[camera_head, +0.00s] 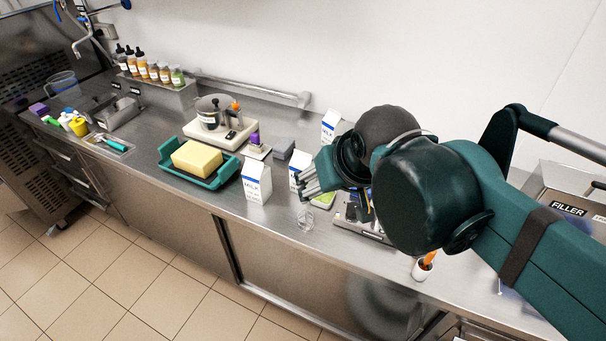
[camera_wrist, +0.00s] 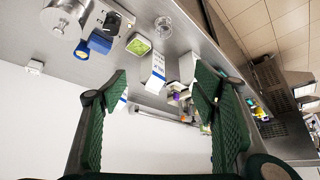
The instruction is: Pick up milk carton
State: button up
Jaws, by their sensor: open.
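Three white milk cartons with blue markings stand upright on the steel counter in the head view: a front one (camera_head: 257,184), a middle one (camera_head: 298,166) partly behind my gripper, and a back one (camera_head: 329,124) near the wall. My gripper (camera_head: 312,180) is just right of the middle carton, over the counter. In the wrist view the scene is upside down. My gripper's green fingers (camera_wrist: 160,80) are spread wide and empty. One carton (camera_wrist: 158,68) shows between them, beyond the fingertips. Another (camera_wrist: 187,66) is beside the right finger, and part of a third (camera_wrist: 122,98) shows by the left finger.
A green tray (camera_head: 208,183) with a yellow block (camera_head: 196,158) lies left of the cartons. A scale with a metal pot (camera_head: 212,112) stands behind it. Bottles (camera_head: 150,68) line the back left.

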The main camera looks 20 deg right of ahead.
jog(key=w, duration=0.2)
jog(key=m+g+h+p, duration=0.3)
jog(key=m+g+p, duration=0.1)
jog(key=m+p, duration=0.4)
send_over(302, 156)
jog(key=m, duration=0.1)
notch_tip(302, 156, down, 13)
jog(key=shift+s+a+r+b, duration=0.1)
jog(key=shift+s+a+b, duration=0.05)
jog(key=shift+b, duration=0.35)
jog(key=shift+x, duration=1.35)
jog(key=shift+x, duration=2.6)
